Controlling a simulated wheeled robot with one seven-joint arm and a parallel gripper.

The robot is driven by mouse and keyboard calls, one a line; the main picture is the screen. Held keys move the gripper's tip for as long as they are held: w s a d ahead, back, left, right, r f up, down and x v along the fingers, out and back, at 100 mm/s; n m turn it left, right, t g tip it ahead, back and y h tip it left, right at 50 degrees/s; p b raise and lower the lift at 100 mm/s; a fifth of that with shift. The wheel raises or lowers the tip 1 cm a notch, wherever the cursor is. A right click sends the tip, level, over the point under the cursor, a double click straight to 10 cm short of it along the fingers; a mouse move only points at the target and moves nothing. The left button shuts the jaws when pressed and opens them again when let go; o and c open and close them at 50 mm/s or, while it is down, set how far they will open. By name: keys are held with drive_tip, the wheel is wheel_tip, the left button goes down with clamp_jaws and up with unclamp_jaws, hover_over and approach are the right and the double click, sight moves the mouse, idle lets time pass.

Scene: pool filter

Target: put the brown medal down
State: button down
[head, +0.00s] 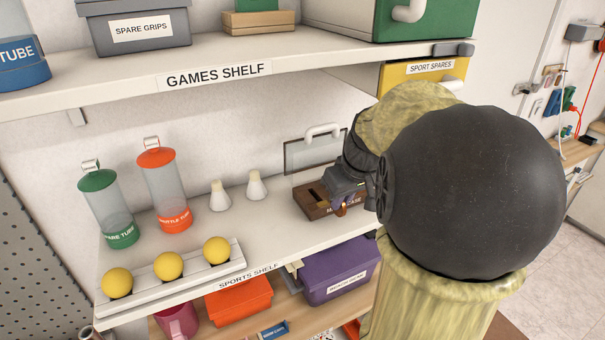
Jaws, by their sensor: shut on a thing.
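My gripper (342,200) is at the right end of the sports shelf, above the front right part of a dark brown case (313,204). A small brown piece (341,211), which looks like the brown medal, shows at the fingertips in front of the case. The jaws are shut on it. The gripper hides most of the medal, so I cannot tell whether it touches the case. The case has a dark slot in its top, and its front label is partly hidden, with "CASE" readable. A grey panel with a white handle (321,131) stands upright behind it.
Two white shuttlecocks (220,196), an orange-lidded tube (164,190) and a green-lidded tube (106,208) stand left of the case. Several yellow balls (168,266) sit in a white rack. The games shelf (120,89) overhangs. Bare shelf lies between shuttlecocks and rack.

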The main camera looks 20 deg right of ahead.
drive_tip(key=w+p, duration=0.1)
drive_tip(key=w, duration=0.3)
drive_tip(key=w+p, duration=0.2)
drive_tip(key=w, duration=0.3)
drive_tip(key=shift+w+a, duration=0.2)
drive_tip(key=shift+w, duration=0.1)
drive_tip(key=shift+p, duration=0.3)
drive_tip(key=shift+w, duration=0.4)
drive_tip(key=shift+f+p, duration=0.9)
drive_tip(key=shift+f, duration=0.9)
drive_tip(key=shift+f, duration=0.1)
drive_tip(key=c, duration=1.5)
unclamp_jaws()
